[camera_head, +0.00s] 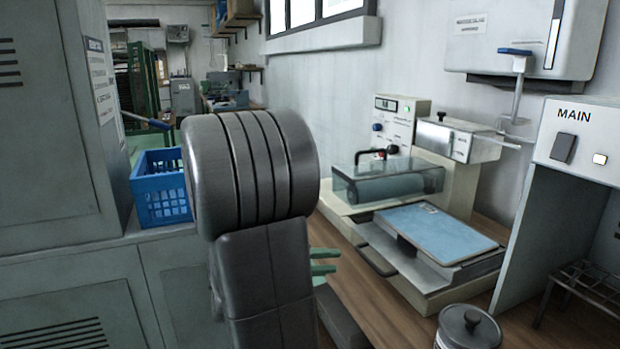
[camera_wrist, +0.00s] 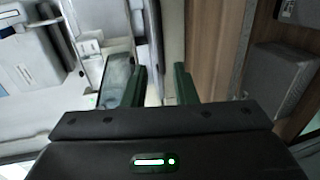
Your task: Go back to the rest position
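My gripper shows in the wrist view (camera_wrist: 161,82) as two green fingers standing apart, with nothing held between them. In the head view the green fingertips (camera_head: 324,262) stick out to the right from behind my dark grey arm, left of the bench machine. The rest of the gripper is hidden behind the arm there. The arm is bent, and its thick ribbed joint fills the middle of the head view.
A bench machine (camera_head: 370,205) with a clear cover and a blue-topped tray (camera_head: 436,232) stands right of my arm. A blue crate (camera_head: 161,190) sits on a grey cabinet at left. A lidded pot (camera_head: 468,328) is at front right, near the MAIN switch box (camera_head: 585,140).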

